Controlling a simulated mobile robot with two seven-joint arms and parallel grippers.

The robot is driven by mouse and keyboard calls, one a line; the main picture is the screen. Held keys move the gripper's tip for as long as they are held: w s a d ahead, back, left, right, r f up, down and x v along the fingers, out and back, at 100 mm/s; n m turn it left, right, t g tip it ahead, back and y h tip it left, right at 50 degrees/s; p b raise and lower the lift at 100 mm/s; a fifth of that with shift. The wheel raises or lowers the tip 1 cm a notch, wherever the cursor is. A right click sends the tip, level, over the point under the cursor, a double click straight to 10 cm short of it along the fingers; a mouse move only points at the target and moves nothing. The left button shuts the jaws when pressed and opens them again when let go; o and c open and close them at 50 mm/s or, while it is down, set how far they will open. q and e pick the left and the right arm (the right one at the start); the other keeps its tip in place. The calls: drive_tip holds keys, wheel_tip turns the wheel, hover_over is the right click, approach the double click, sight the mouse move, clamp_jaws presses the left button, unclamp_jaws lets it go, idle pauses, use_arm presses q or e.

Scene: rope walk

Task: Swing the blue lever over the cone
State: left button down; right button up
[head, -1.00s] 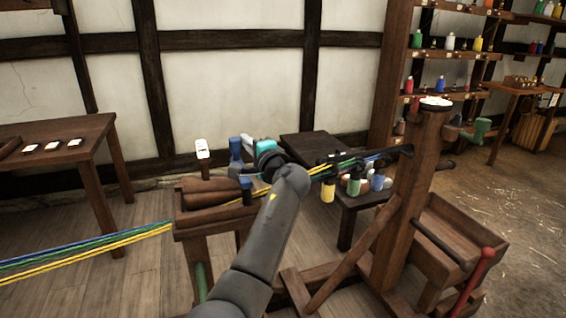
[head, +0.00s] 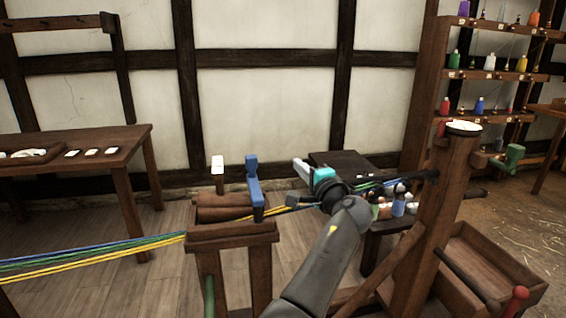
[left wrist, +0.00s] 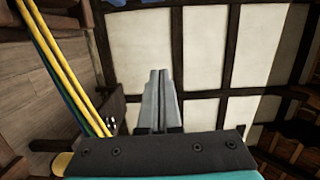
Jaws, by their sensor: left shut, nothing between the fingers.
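The blue lever (head: 254,186) stands upright at the right end of a wooden stand's top. The brown wooden cone (head: 222,203) lies on that stand, left of the lever, partly hidden. My left gripper (head: 300,167) is shut and empty, right of the lever and apart from it, at about the height of its upper part. Its closed fingers (left wrist: 158,100) show against the pale wall in the left wrist view. My right gripper is not in view.
Blue, green and yellow strands (head: 90,259) run in from the left to the stand (head: 232,235) and on toward the wooden post (head: 445,205). A white-topped handle (head: 217,166) rises behind the cone. A dark table (head: 340,160) with bottles stands behind my arm.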

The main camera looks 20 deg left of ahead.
use_arm(q)
drive_tip(key=shift+s+d+f, duration=0.1)
drive_tip(key=shift+d+f, duration=0.1)
drive_tip(key=shift+d, duration=0.7)
drive_tip(key=shift+s+d+f, duration=0.1)
drive_tip(key=shift+d+f, duration=0.05)
drive_tip(key=shift+d, duration=0.75)
drive_tip(key=s+d+f+m+g+h, duration=0.1)
drive_tip(key=s+f+h, duration=0.25)
drive_tip(key=f, duration=1.25)
drive_tip(key=s+d+f+m+g+h, duration=0.1)
drive_tip(key=s+f+g+h, duration=0.2)
drive_tip(key=f, duration=1.3)
drive_tip(key=s+f+n+g+h, duration=0.2)
drive_tip(key=s+f+h, duration=0.2)
drive_tip(key=s+f, duration=1.4)
drive_tip(key=s+a+f+n+g, duration=0.1)
drive_tip(key=s+f, duration=0.3)
drive_tip(key=s, duration=0.6)
drive_tip(key=s+a+f+n+g+h, duration=0.1)
drive_tip(key=s+f+n, duration=0.2)
drive_tip(key=s, duration=0.7)
drive_tip(key=s+a+f+n+g+h, duration=0.1)
drive_tip(key=s+f+n+g, duration=0.1)
drive_tip(key=s+f, duration=0.3)
drive_tip(key=s, duration=0.4)
drive_tip(key=shift+s+f, duration=0.3)
drive_tip(key=shift+s, duration=0.1)
